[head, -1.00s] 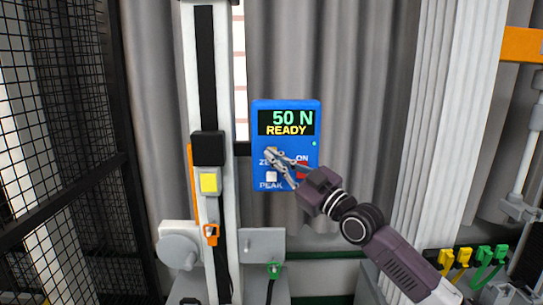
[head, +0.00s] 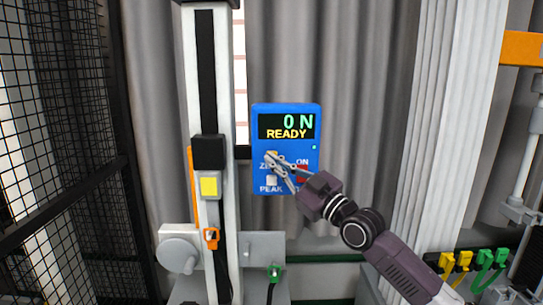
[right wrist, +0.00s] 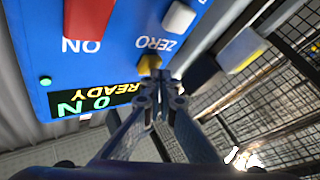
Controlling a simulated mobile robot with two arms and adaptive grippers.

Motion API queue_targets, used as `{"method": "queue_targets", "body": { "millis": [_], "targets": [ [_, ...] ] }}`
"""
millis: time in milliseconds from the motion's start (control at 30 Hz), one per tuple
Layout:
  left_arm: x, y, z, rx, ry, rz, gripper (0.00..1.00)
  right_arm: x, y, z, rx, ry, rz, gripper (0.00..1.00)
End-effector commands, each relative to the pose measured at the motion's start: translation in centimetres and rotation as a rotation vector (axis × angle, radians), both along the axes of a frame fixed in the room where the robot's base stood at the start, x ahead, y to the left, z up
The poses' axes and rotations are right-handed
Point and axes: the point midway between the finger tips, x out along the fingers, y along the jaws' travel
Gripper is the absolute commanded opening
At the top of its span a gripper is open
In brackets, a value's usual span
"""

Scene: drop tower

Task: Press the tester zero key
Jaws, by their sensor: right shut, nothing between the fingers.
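The blue tester (head: 286,186) hangs beside the white column in the head view. Its display (head: 286,126) reads 0 N and READY. My right gripper (head: 269,157) is shut and empty, with its fingertips at the yellow zero key, which they partly cover in the head view. In the right wrist view, the shut fingertips (right wrist: 153,66) are at the yellow zero key (right wrist: 146,61), just by the ZERO label. They look touching or very near; I cannot tell how far the key is pressed. My left gripper is not in view.
A white PEAK key (head: 271,180) and a red ON key (head: 302,172) sit close to the zero key. The tower column (head: 226,70) with a black and yellow carriage (head: 208,152) stands just left. A black mesh guard (head: 60,120) is at far left.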

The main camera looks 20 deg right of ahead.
Motion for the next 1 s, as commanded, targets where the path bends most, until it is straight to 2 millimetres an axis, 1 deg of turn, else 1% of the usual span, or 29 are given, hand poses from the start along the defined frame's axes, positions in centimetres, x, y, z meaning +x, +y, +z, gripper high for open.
{"method": "queue_targets", "body": {
  "millis": [33,167,567,667,900,1000],
  "targets": [
    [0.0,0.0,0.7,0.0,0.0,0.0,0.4,-0.3,0.1,0.2,0.0,0.002,0.0,0.0],
    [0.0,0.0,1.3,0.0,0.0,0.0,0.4,-0.9,0.2,0.2,0.0,0.001,0.0,0.0],
    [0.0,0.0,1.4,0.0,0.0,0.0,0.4,-1.1,0.3,0.0,0.0,0.0,0.0,0.0],
    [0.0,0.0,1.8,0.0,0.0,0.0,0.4,-1.4,0.5,0.1,0.0,0.001,0.001,0.0],
    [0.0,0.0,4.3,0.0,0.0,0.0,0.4,-3.7,1.1,0.4,0.001,0.002,0.001,0.0],
    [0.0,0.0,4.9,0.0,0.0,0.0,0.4,-4.6,1.4,0.3,0.0,0.001,0.002,0.0]
  ]
}}
